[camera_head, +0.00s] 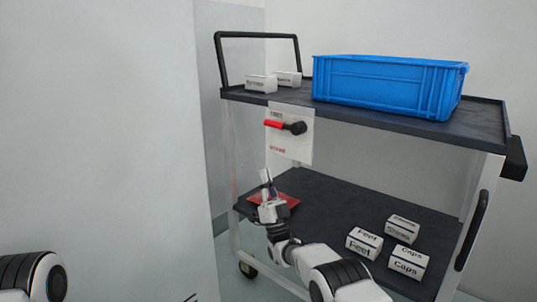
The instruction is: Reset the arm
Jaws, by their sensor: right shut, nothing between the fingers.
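My right arm reaches in from the bottom, and its gripper (266,187) is shut with nothing in it. It is over the left part of the cart's lower shelf (330,195), in front of a red flat thing (288,200) that it partly hides. I cannot tell whether it touches that thing. A white link of my left arm (45,278) shows at the bottom left corner; its gripper is out of the frame.
A blue crate (385,85) and two small white boxes (262,84) stand on the cart's top shelf (430,122). A white panel with a red-and-black handle (290,127) hangs below its edge. White boxes (364,243) sit on the lower shelf's right. A pale wall (100,130) fills the left.

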